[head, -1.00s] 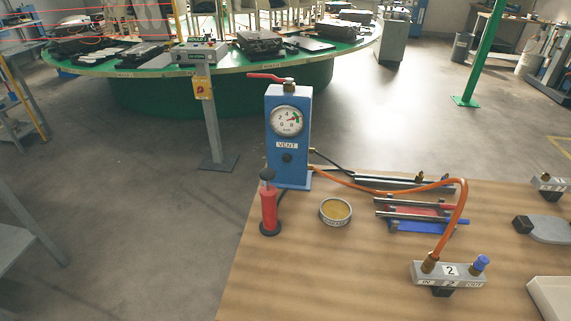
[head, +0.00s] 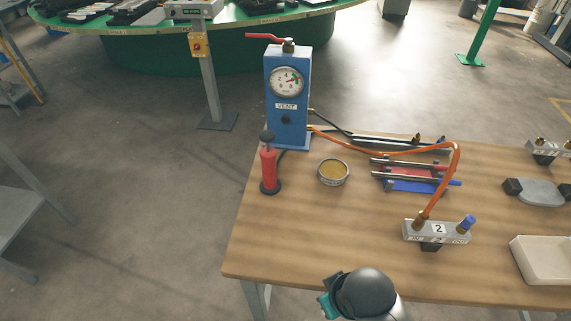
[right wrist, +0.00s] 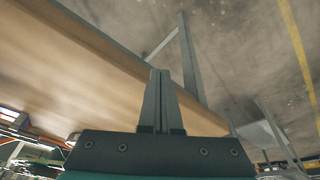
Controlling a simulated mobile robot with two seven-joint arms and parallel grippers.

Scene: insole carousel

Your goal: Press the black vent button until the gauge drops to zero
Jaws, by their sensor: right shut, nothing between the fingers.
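A blue pump box (head: 274,95) stands upright at the table's back left corner. Its round white gauge (head: 286,81) has a red needle pointing up and right, beside a green mark; the exact reading is too small to tell. Below the gauge is a white VENT label (head: 286,106), and under it the round black vent button (head: 286,118). Nothing touches the button. My right gripper shows in the right wrist view (right wrist: 160,75), shut and empty, by the table's edge. My left gripper is out of view.
A red hand pump (head: 269,169) stands before the box, with a round tin (head: 333,171) to its right. An orange hose (head: 445,150) arches to a grey block (head: 436,231) marked 2. A red lever (head: 264,36) tops the box. The table's front left (head: 290,225) is clear.

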